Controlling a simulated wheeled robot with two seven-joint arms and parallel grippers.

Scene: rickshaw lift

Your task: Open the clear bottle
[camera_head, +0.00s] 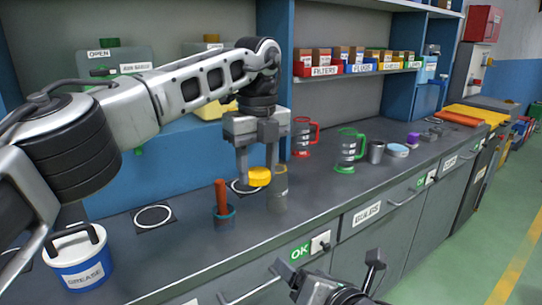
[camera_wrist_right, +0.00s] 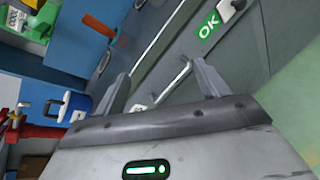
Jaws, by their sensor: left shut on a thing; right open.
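The clear bottle (camera_head: 279,192) stands upright on the counter, a grey see-through cylinder with a yellowish band near its top. A yellow cap (camera_head: 258,177) is between the fingers of my left gripper (camera_head: 257,172), just left of the bottle's top. The cap looks off to the side of the bottle; whether they touch I cannot tell. My right gripper (camera_head: 340,272) is open and empty in front of the counter, low in the head view. Its spread fingers also show in the right wrist view (camera_wrist_right: 163,85), where I cannot make out the bottle.
A teal cup with an orange-red handle (camera_head: 222,195) stands left of the bottle. A white and blue grease tub (camera_head: 80,262) is at the front left. Red (camera_head: 302,138) and green-handled (camera_head: 347,151) jugs stand to the right. Drawer handles stick out along the front.

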